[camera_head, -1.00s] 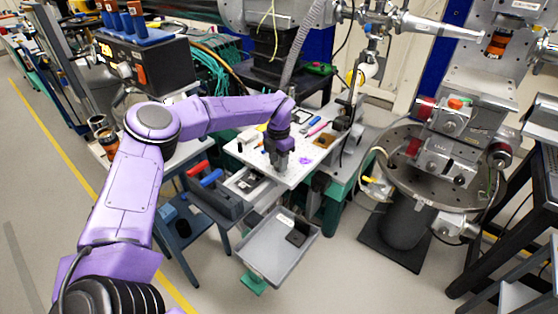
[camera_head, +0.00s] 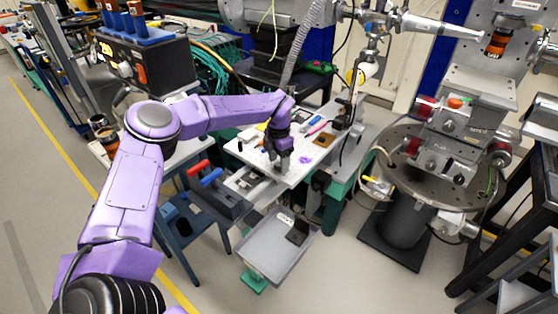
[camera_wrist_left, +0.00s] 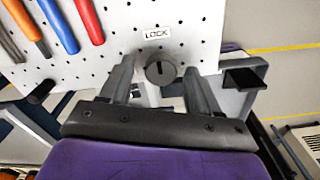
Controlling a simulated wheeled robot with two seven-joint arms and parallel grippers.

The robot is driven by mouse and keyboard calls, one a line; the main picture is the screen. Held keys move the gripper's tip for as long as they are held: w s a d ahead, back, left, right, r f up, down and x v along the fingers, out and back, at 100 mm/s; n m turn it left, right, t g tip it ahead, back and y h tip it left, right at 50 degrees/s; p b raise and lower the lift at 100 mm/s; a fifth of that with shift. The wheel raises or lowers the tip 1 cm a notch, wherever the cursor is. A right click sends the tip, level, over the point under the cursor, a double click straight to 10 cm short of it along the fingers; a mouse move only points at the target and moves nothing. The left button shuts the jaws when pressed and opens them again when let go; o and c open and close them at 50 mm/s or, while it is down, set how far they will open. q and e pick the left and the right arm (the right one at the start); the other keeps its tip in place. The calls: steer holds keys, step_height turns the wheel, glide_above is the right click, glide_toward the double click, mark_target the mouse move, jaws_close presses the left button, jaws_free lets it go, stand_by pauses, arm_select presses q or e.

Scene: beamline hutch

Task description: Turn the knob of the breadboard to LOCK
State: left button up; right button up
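The white breadboard (camera_head: 245,152) lies on the bench in the head view, with its holes showing in the left wrist view (camera_wrist_left: 105,62). A LOCK label (camera_wrist_left: 156,33) sits just above the knob there. My left gripper (camera_head: 282,168) points down at the breadboard. In the wrist view its fingers (camera_wrist_left: 160,82) are open, one on each side of the knob, with gaps visible. The knob is hidden in the head view. My right gripper is out of view.
Orange, blue and red tool handles (camera_wrist_left: 87,20) lie on the board in the wrist view. A grey tray (camera_head: 270,257) with a dark object stands below the bench front. A toolbox with red and blue handles (camera_head: 210,177) is left of it. A round metal stage (camera_head: 400,165) stands right.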

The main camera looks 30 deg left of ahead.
mark_target(278, 163)
arm_select(q)
step_height(278, 163, up, 11)
steer(key=b, duration=0.1)
steer(key=shift+f+b, duration=0.2)
steer(key=shift+b, duration=0.1)
stand_by(0.5)
